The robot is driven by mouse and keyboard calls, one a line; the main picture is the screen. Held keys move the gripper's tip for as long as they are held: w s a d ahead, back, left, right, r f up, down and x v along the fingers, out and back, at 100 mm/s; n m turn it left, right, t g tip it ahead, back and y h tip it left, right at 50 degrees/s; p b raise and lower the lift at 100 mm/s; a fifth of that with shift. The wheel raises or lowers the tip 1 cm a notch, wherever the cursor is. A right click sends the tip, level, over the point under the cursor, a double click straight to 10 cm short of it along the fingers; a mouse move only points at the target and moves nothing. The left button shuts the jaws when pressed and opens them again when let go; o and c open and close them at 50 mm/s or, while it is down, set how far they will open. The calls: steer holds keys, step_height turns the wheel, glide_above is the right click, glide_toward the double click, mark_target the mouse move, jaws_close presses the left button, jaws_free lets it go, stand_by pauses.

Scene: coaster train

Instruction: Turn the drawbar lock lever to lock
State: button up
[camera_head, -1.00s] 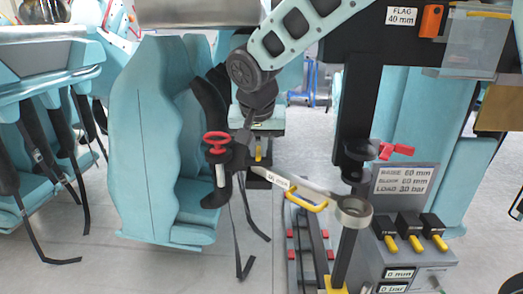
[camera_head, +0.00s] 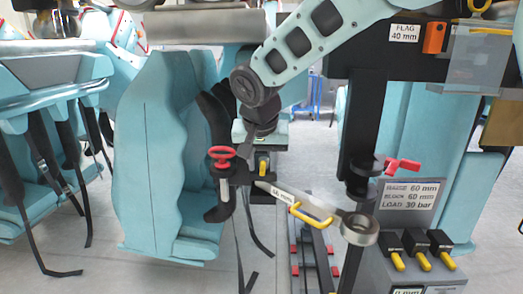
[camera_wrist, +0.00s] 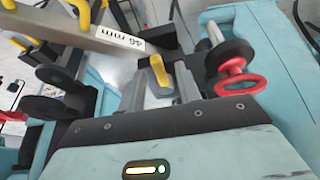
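A small yellow lever (camera_head: 263,166) stands at the near end of a drawbar (camera_head: 325,216), close to a red handwheel (camera_head: 221,153); no text marks it as the lock lever. My gripper (camera_head: 262,156) hangs over this lever at the end of the teal arm. In the wrist view, the yellow lever (camera_wrist: 160,74) shows between the two grey fingers of my gripper (camera_wrist: 162,88). The fingers are apart, and I see no firm hold on the lever. The red handwheel (camera_wrist: 241,84) is just right of the fingers.
The drawbar's ring eye (camera_head: 360,228) and yellow handle (camera_head: 309,213) lie right of my gripper. A dark post (camera_head: 360,120) and a control panel (camera_head: 408,195) with yellow-tipped levers stand further right. Teal train seats (camera_head: 165,150) stand close on the left.

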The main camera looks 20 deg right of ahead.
steer(key=v, duration=1.7)
steer(key=shift+b, duration=0.3)
steer(key=shift+s+a+r, duration=0.1)
steer(key=shift+r, duration=0.05)
steer(key=s+d+f+n+g+y, duration=0.1)
steer(key=s+f+n+g, duration=0.3)
steer(key=s+f+n, duration=0.7)
steer(key=s+f+y, duration=0.1)
steer(key=s+f, duration=1.2)
steer(key=s, duration=0.1)
steer(key=shift+d+f, duration=0.3)
steer(key=shift+d, duration=0.05)
steer(key=shift+a, duration=0.1)
